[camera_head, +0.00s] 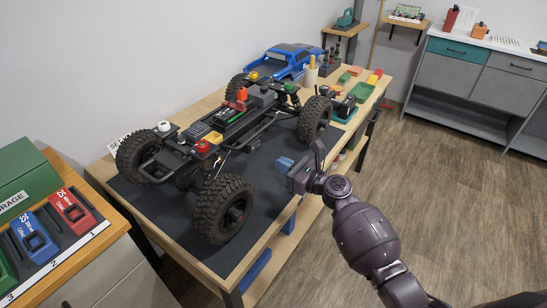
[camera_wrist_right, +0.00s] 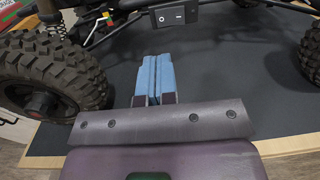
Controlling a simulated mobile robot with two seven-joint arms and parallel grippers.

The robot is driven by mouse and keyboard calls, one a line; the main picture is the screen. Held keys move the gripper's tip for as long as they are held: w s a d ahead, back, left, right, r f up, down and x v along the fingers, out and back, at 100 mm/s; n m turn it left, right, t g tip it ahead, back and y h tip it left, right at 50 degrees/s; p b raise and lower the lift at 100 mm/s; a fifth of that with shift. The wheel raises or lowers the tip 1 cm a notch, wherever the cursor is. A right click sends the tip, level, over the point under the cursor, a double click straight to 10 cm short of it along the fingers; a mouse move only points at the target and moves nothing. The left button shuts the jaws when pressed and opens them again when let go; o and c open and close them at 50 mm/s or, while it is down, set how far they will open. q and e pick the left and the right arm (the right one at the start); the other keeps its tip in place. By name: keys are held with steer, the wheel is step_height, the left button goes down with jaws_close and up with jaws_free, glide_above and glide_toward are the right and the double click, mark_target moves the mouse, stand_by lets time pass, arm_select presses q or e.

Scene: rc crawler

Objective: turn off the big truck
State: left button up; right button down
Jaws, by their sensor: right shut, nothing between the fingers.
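The big truck (camera_head: 222,148) is a bare crawler chassis with large black tyres, standing on a dark mat on the workbench. In the right wrist view a black switch box (camera_wrist_right: 176,14) with a white-marked rocker switch (camera_wrist_right: 165,17) hangs on the side of the chassis. My right gripper (camera_head: 284,163) is shut and empty, with blue fingertips, beside the truck's near side. In the right wrist view its fingers (camera_wrist_right: 148,75) point toward the switch box and are apart from it. Whether the switch is on or off cannot be told. My left gripper is not in view.
The dark mat (camera_head: 262,215) has free room at the bench's near edge. A blue truck body (camera_head: 287,62) lies at the back of the bench. Grey cabinets (camera_head: 460,80) stand far right, with open floor between.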

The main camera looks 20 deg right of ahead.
steer(key=shift+v, duration=2.6)
steer(key=shift+s+a, duration=0.1)
steer(key=shift+a, duration=0.05)
steer(key=s+d+f+n+g+h, duration=0.1)
steer(key=s+f+n+h, duration=0.2)
steer(key=s+n, duration=0.6)
steer(key=s+d+f+n+g+h, duration=0.1)
steer(key=s+f+n+h, duration=0.3)
steer(key=s+n, duration=0.6)
steer(key=s+d+f+n+g+h, duration=0.1)
steer(key=s+d+f+n+h, duration=0.1)
steer(key=s+f+n, duration=0.5)
steer(key=s+n+h, duration=0.1)
steer(key=s+n, duration=0.2)
steer(key=shift+n+g+h, duration=0.3)
steer(key=shift+n+h, duration=0.1)
